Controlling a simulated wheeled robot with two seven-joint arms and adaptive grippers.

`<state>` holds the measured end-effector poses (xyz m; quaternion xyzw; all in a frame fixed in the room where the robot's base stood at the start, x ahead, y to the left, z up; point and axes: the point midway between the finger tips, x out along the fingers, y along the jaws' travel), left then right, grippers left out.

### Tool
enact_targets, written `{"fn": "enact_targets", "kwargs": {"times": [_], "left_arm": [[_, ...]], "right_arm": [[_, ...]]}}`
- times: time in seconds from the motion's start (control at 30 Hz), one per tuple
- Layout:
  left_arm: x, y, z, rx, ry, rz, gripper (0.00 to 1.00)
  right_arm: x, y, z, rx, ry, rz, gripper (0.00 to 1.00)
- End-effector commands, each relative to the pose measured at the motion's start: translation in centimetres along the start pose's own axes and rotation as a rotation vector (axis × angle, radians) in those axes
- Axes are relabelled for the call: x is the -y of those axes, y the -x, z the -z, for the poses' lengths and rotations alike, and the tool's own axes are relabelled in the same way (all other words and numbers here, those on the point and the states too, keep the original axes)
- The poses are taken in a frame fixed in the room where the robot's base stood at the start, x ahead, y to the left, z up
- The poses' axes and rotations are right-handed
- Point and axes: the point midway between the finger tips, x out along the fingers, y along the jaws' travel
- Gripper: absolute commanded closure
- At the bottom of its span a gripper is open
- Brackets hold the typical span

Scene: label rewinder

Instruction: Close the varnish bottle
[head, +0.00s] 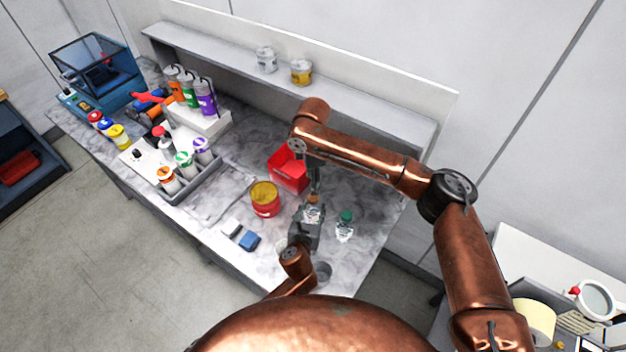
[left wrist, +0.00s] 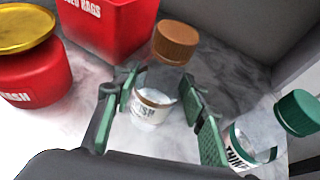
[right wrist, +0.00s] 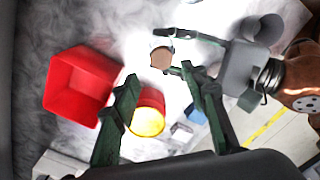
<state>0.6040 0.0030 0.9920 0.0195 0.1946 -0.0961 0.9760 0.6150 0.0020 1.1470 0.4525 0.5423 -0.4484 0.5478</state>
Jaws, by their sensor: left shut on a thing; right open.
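The varnish bottle (left wrist: 150,108) is clear with a pale label and stands upright on the marble bench, between the fingers of my left gripper (head: 308,214). I cannot tell how tightly the cap is seated. My left gripper is shut on the bottle. My right gripper (right wrist: 165,88) is open and empty, pointing down above the cap, with the cap seen beyond its fingertips.
A green-capped bottle (head: 345,224) stands just right of the left gripper. A red rag bin (head: 288,170) and a red can (head: 265,200) with a yellow top stand close behind and left. A blue block (head: 249,241) lies near the front edge. A rack of bottles (head: 190,185) is farther left.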

Motion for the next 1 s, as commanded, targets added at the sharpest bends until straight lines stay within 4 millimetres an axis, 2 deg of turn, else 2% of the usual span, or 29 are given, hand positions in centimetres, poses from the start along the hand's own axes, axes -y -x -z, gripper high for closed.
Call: {"fn": "enact_targets", "kwargs": {"times": [0.33,0.47,0.8,1.0], "left_arm": [[0.0,0.0,-0.1,0.001,0.000,0.000,1.00],[0.0,0.0,-0.1,0.001,0.000,0.000,1.00],[0.0,0.0,-0.1,0.001,0.000,0.000,1.00],[0.0,0.0,-0.1,0.001,0.000,0.000,1.00]], "right_arm": [[0.2,-0.1,0.0,0.001,0.009,0.008,0.60],[0.2,-0.7,0.0,0.002,0.008,0.008,0.60],[0.3,-5.6,-0.1,0.002,0.006,0.008,0.60],[0.2,-7.5,0.0,0.001,0.007,0.007,0.60]]}}
